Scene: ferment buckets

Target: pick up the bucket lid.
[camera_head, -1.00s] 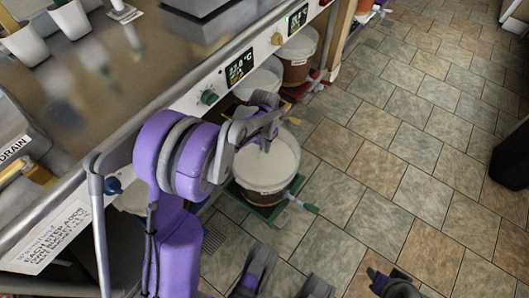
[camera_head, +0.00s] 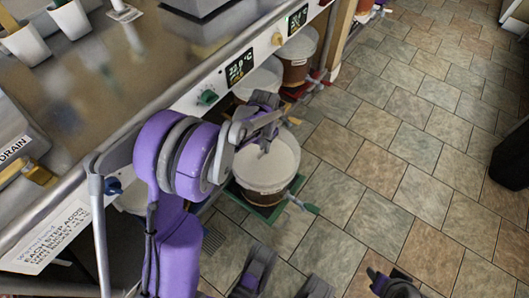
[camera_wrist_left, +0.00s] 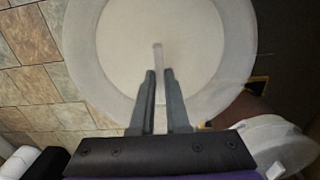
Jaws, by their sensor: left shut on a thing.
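The bucket lid (camera_head: 282,158) is a round, pale disc at the top of the front bucket (camera_head: 262,193), which has a brown lower part and stands on a green base. My left gripper (camera_head: 264,148) is over the lid and shut on its upright handle. In the left wrist view the fingers (camera_wrist_left: 159,75) sit on either side of the narrow handle (camera_wrist_left: 158,53), above the middle of the lid (camera_wrist_left: 130,45). I cannot tell whether the lid is apart from the bucket rim.
More lidded buckets (camera_head: 298,62) stand in a row under the metal counter (camera_head: 110,90). The counter's front edge, with displays and knobs, runs close to my left arm. A small tap (camera_head: 303,205) sticks out of the front bucket. The tiled floor (camera_head: 400,150) to the right is open.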

